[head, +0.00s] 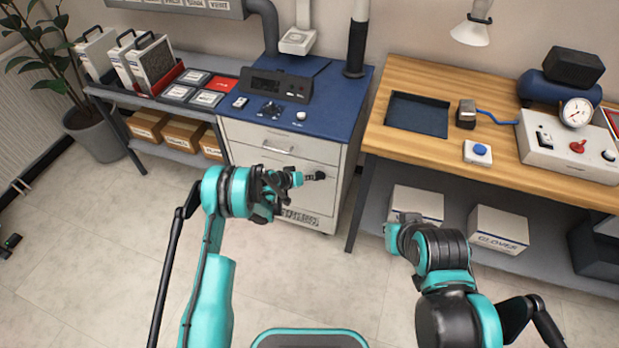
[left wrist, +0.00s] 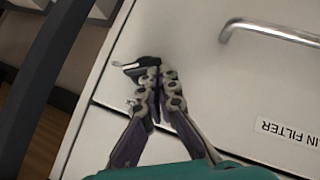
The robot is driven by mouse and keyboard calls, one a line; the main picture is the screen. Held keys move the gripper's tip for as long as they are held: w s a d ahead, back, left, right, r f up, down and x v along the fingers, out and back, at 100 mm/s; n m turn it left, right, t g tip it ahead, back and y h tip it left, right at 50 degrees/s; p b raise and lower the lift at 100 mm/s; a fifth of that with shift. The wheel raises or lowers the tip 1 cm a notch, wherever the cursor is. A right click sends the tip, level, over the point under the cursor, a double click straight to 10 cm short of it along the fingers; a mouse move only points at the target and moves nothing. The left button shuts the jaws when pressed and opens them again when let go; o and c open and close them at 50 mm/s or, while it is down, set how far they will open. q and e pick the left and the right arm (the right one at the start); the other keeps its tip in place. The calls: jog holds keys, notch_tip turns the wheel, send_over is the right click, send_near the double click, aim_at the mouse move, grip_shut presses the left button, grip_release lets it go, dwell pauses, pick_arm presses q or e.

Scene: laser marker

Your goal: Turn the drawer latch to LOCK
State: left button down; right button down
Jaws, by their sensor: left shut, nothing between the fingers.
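The drawer latch (left wrist: 140,66) is a small dark piece with a pale lever tip on the white cabinet front. It shows in the left wrist view, partly covered by my fingertips. My left gripper (left wrist: 155,82) is shut, with its fingertips together at the latch, touching or very close to it; the exact contact is hard to tell.
A metal drawer handle (left wrist: 265,28) sits right of the latch in the left wrist view. A blue-topped surface with a black device (head: 280,85) lies above the drawers. A wooden workbench (head: 430,150) stands to the right.

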pick_arm(q)
jog(key=shift+a+f, duration=0.2)
jog(key=shift+f, duration=1.15)
jog(key=shift+r, duration=0.15)
dwell(1.1)
